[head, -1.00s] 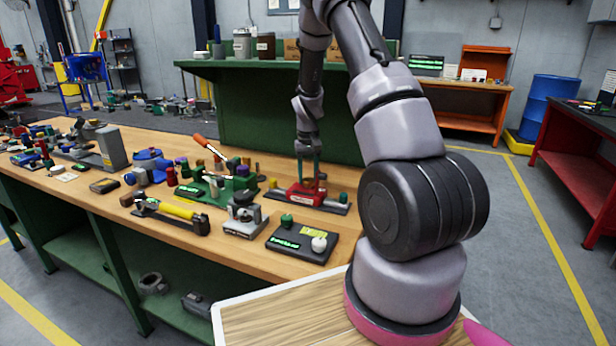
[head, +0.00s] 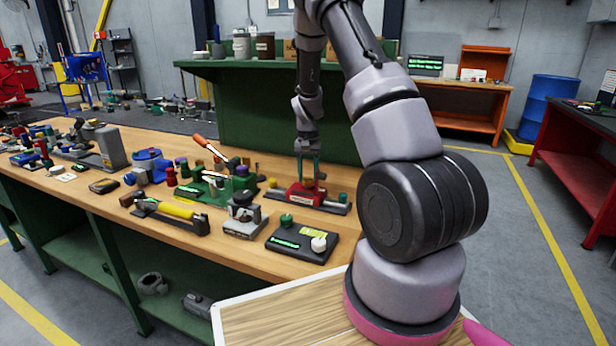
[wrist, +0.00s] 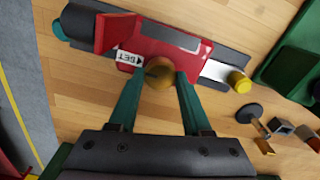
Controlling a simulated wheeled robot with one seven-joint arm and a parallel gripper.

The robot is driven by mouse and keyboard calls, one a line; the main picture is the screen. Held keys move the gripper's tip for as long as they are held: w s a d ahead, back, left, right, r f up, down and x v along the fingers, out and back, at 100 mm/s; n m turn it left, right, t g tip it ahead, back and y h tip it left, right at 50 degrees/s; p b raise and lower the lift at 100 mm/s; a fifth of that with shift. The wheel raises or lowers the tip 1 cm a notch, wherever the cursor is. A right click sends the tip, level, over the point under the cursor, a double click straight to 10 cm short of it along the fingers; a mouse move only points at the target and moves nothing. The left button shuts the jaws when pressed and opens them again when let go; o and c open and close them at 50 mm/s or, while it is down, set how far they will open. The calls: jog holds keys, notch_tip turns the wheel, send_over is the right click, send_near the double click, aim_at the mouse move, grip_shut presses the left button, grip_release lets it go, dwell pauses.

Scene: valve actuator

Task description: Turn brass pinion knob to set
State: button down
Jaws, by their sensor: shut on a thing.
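The brass pinion knob (wrist: 159,73) sits on the red valve actuator body (wrist: 185,47), beside a white "SET" label with an arrow (wrist: 130,60) in the wrist view. My gripper (wrist: 160,78) has its two teal fingers on either side of the knob and is shut on it. In the head view my gripper (head: 308,176) reaches down from above onto the red actuator (head: 306,195) on the bench. The knob is small and partly hidden by the fingers there. A yellow end piece (wrist: 239,82) stands on the silver rod side of the actuator.
A black panel with green and white knobs (head: 300,243) stands in front.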

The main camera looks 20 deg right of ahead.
aim_at(308, 179)
jog(key=shift+c, duration=1.7)
grip_release()
notch_tip(308, 179, up, 11)
jog(key=shift+f, duration=0.1)
